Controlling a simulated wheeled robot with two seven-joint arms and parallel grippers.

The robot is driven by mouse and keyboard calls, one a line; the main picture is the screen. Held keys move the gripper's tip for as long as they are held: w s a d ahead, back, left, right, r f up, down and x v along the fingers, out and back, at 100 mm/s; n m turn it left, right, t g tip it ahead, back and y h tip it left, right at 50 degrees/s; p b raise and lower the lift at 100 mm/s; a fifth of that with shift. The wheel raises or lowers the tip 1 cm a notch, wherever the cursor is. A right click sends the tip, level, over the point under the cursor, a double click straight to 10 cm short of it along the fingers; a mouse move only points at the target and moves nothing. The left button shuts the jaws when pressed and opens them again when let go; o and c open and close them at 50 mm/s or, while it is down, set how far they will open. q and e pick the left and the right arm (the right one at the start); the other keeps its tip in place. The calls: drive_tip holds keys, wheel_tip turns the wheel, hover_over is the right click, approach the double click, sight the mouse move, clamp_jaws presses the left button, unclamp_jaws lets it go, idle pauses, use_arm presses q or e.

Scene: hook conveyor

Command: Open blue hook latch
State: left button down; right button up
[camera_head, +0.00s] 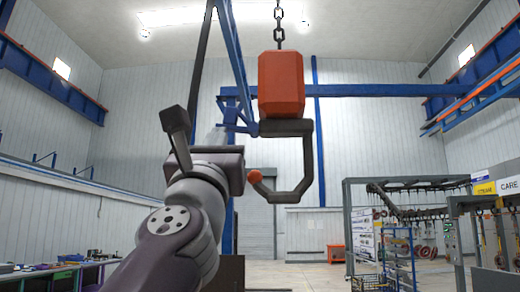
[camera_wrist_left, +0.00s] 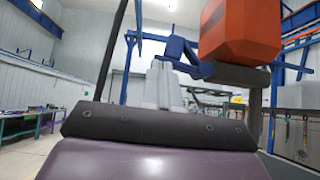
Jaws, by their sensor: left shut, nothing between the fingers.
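An orange hook block (camera_head: 281,84) hangs from a chain, with a dark grey hook (camera_head: 307,165) curving below it to an orange ball (camera_head: 254,176) at its tip. The blue latch (camera_head: 238,126) is at the hook's upper left, beneath the block's left edge; it also shows in the left wrist view (camera_wrist_left: 182,52). My left gripper (camera_head: 216,137) is shut and empty, left of the hook and close to the latch. Its grey fingers (camera_wrist_left: 162,84) show just below and left of the latch in the left wrist view. Whether they touch it, I cannot tell. My right gripper is not in view.
A metal rack (camera_head: 400,183) with hanging parts stands at the right. A workbench (camera_head: 50,270) with small items is at the lower left. Blue beams (camera_head: 390,90) run along the walls behind. The air right of the hook is clear.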

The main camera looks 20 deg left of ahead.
use_arm(q)
drive_tip(key=shift+r, duration=0.35)
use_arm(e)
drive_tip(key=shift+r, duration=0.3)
use_arm(q)
drive_tip(key=shift+r+p, duration=0.1)
drive_tip(key=shift+p, duration=0.2)
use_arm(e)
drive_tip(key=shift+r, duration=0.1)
